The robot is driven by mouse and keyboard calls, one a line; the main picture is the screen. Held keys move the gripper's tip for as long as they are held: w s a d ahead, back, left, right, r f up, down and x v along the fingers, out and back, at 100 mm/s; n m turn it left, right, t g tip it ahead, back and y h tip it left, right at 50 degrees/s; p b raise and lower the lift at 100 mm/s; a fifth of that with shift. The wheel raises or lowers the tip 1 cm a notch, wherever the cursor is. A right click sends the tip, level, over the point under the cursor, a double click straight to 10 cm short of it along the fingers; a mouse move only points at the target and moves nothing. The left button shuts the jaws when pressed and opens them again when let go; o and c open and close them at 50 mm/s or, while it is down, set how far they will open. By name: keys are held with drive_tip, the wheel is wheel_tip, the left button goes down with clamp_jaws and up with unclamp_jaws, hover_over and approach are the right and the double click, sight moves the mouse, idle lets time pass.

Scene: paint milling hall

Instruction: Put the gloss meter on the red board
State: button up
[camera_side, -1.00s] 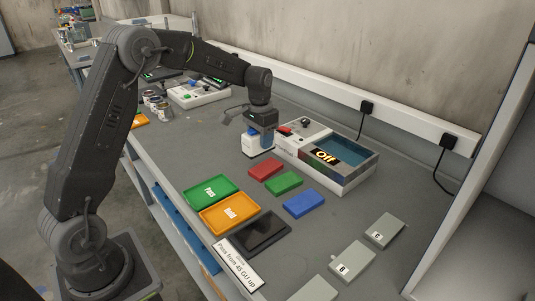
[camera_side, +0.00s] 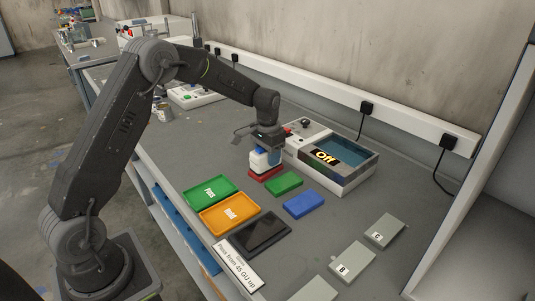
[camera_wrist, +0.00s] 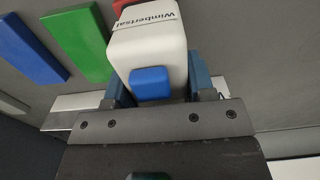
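The gloss meter (camera_side: 262,160) is a small white block with a blue button. My gripper (camera_side: 264,150) is shut on it and holds it upright over the red board (camera_side: 267,175). In the side view its base looks to be on or just above the red board; I cannot tell whether they touch. In the wrist view the white gloss meter (camera_wrist: 150,50) with its blue button sits between the two blue fingers of my gripper (camera_wrist: 160,88). Only a bit of the red board (camera_wrist: 122,5) shows past its far end; the rest is hidden.
A green board (camera_side: 284,184) and a blue board (camera_side: 304,205) lie close by. A white machine marked "Off" (camera_side: 345,180) stands right behind. Green (camera_side: 209,192) and orange (camera_side: 229,213) trays, a dark pad (camera_side: 262,232) and grey blocks (camera_side: 352,262) lie in front.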

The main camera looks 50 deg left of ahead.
drive_tip(key=o, duration=0.4)
drive_tip(key=shift+r, duration=0.1)
wheel_tip(320, 180, up, 12)
drive_tip(key=s+d+r+t, duration=0.2)
drive_tip(key=s+d+r, duration=0.3)
drive_tip(key=s+r, duration=0.2)
drive_tip(key=s+d+t, duration=0.1)
drive_tip(key=s+d, duration=0.1)
drive_tip(key=s, duration=0.5)
drive_tip(key=s+d+f+t, duration=0.1)
drive_tip(key=s+d, duration=0.2)
drive_tip(key=s, duration=0.5)
drive_tip(key=s+d+t, duration=0.1)
drive_tip(key=s+d, duration=0.1)
drive_tip(key=s, duration=0.5)
drive_tip(key=shift+s+d+f+t, duration=0.15)
drive_tip(key=shift+s+d+t, duration=0.15)
drive_tip(key=shift+s, duration=0.05)
